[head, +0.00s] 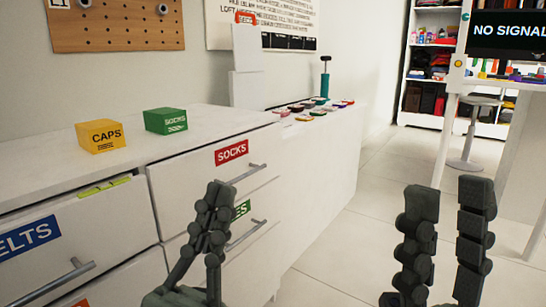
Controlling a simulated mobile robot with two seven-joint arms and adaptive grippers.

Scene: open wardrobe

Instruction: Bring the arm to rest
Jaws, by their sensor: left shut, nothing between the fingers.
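My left gripper (217,192) is in front of the white dresser (55,172), with its fingertips together and nothing between them. It overlaps the drawers in the picture, and I cannot tell whether it touches them. My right gripper (448,190) is at the lower right with its two fingers upright and well apart. It is open and empty, over the tiled floor in the picture. The rest of both arms is out of the frame.
A yellow CAPS box (99,137) and a green SOCKS box (165,121) sit on the dresser top. The SOCKS drawer (200,177) has a bar handle. A white table leg (445,140) and a stool (468,150) stand at the right. Tiled floor (365,215) lies clear between.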

